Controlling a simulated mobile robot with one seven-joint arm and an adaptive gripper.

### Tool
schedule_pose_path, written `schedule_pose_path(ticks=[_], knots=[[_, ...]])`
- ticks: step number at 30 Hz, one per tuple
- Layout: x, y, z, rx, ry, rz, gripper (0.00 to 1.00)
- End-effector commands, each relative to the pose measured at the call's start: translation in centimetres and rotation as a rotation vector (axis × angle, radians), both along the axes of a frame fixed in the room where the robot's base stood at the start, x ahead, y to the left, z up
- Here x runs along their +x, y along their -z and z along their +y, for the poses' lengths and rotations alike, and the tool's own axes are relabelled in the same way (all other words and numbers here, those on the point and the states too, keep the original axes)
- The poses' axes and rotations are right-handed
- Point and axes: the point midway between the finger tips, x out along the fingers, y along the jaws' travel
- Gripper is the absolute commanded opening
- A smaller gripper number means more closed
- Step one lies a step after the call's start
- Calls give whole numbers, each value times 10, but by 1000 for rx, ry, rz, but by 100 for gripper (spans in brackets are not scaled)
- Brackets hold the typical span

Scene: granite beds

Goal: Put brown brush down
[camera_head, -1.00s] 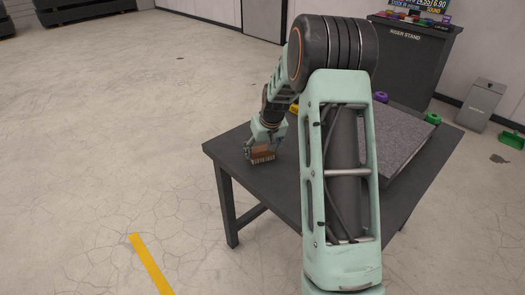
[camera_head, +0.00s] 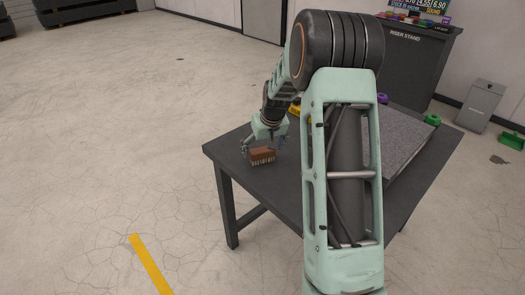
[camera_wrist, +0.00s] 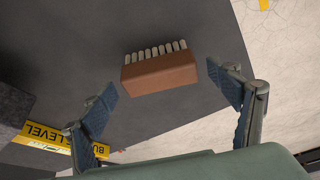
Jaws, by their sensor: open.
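The brown brush (camera_head: 263,155) rests on the dark table (camera_head: 290,190) near its left corner. It has a brown block and pale bristle tufts. In the wrist view the brush (camera_wrist: 160,73) lies ahead of my gripper (camera_wrist: 170,98), roughly between the lines of its two fingers. The fingers are spread wide and neither touches the brush. In the head view my gripper (camera_head: 263,143) is just above and behind the brush.
A grey granite slab (camera_head: 400,140) lies on the right of the table. A yellow level (camera_wrist: 58,139) is by the left finger in the wrist view. A riser stand (camera_head: 412,60) and a grey bin (camera_head: 480,103) stand behind. The table's front left is clear.

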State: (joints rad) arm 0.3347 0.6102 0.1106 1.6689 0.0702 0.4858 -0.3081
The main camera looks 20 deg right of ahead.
Motion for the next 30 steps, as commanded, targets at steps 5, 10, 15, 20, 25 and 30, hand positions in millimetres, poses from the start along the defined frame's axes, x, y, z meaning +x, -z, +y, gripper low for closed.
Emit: schedule_pose_path(ticks=[5,10,15,20,25,30], knots=[[-14,-40,-1,-1,2,-5,82],[-28,-71,0,-1,-1,-4,82],[-37,-91,0,-1,-1,-2,82],[-40,-96,0,0,-1,-1,82],[-40,-96,0,0,0,-1,82],[-40,-96,0,0,0,-1,82]])
